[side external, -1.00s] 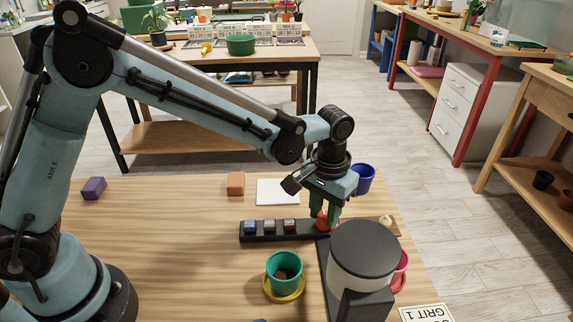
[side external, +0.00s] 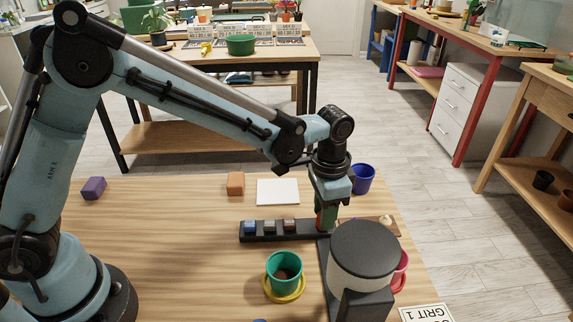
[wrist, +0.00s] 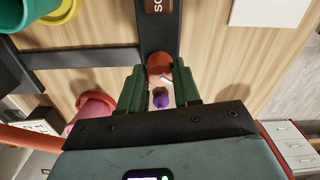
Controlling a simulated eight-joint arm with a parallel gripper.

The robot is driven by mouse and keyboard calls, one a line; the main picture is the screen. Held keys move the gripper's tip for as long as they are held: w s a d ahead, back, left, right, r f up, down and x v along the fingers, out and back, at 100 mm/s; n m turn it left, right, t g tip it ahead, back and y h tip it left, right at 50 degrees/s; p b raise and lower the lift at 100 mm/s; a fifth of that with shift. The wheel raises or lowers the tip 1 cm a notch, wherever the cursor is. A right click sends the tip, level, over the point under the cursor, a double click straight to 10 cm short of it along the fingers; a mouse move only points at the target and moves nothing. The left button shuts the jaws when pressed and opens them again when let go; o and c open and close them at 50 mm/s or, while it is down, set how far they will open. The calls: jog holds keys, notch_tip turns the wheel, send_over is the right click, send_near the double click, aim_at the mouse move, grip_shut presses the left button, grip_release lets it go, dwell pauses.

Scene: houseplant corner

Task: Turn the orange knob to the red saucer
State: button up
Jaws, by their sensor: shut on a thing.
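The orange knob (wrist: 160,66) sits at the end of a dark strip in the wrist view, with a pale mark on its edge. My gripper (wrist: 159,82) has its green fingers closed on either side of it. In the side view my gripper (side external: 326,218) points straight down at the strip, and its fingers mostly hide the knob. A pinkish-red pot (side external: 402,268) stands behind the dark-topped drum, and it also shows in the wrist view (wrist: 92,108). I cannot clearly make out the red saucer apart from this pot.
The dark-topped drum (side external: 364,250) stands close in front of my gripper. The dark strip (side external: 258,236) carries several small blocks. A green pot (side external: 284,268) stands on a yellow saucer (side external: 283,297). A blue pot (side external: 364,179) is just behind my gripper. The left of the table is mostly clear.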

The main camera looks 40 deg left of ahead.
jog(key=shift+m, duration=1.2)
jog(key=o, duration=1.1)
jog(key=shift+c, duration=0.2)
jog(key=shift+r, duration=0.15)
notch_tip(320, 180, up, 12)
jog(key=shift+a, duration=0.1)
jog(key=s+a+n+t, duration=0.3)
jog(key=s+a, duration=0.3)
jog(key=a, duration=0.2)
jog(key=s+a+f+n+t, duration=0.1)
jog(key=s+a+n+t, duration=0.3)
jog(key=s+a+n, duration=0.2)
jog(key=a, duration=0.2)
jog(key=shift+s+a+f+n, duration=0.2)
jog(key=shift+s+a+n, duration=0.1)
jog(key=shift+s+a, duration=0.1)
